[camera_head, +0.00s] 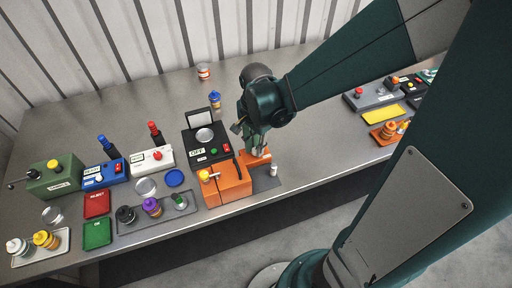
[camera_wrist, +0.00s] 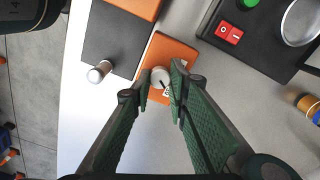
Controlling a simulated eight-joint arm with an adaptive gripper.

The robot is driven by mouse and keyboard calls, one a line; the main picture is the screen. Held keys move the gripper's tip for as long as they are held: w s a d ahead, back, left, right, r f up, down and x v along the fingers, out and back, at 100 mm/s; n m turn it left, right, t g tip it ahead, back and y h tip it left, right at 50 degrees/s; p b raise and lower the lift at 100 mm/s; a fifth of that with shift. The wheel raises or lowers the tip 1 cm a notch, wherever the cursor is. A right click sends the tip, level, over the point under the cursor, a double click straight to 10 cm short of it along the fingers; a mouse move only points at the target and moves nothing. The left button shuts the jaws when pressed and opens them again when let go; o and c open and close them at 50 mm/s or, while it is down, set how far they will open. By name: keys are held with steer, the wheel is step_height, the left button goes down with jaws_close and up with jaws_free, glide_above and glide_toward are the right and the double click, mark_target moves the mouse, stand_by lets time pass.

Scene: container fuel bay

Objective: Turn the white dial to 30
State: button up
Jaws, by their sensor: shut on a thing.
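The white dial (camera_wrist: 160,77) shows as a small round pale knob on an orange base plate (camera_wrist: 166,50) in the wrist view. My gripper (camera_wrist: 161,71) is shut on the dial, one fingertip on each side. A white label with dark marks (camera_wrist: 167,91) lies beside the dial, partly covered by a finger; I cannot read the setting. In the head view, my gripper (camera_head: 259,146) points down at the orange base (camera_head: 263,159) and hides the dial.
A small white-topped cylinder (camera_wrist: 98,72) stands on a dark grey plate (camera_wrist: 112,38) close by. An orange box (camera_head: 226,185) and a black device with red and green buttons (camera_head: 205,144) are beside the base. Bare metal table (camera_head: 330,130) lies to the right.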

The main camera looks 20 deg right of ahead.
stand_by(0.3)
steer(key=o, duration=0.9)
steer(key=shift+r, duration=0.15)
steer(key=shift+r, duration=5.85)
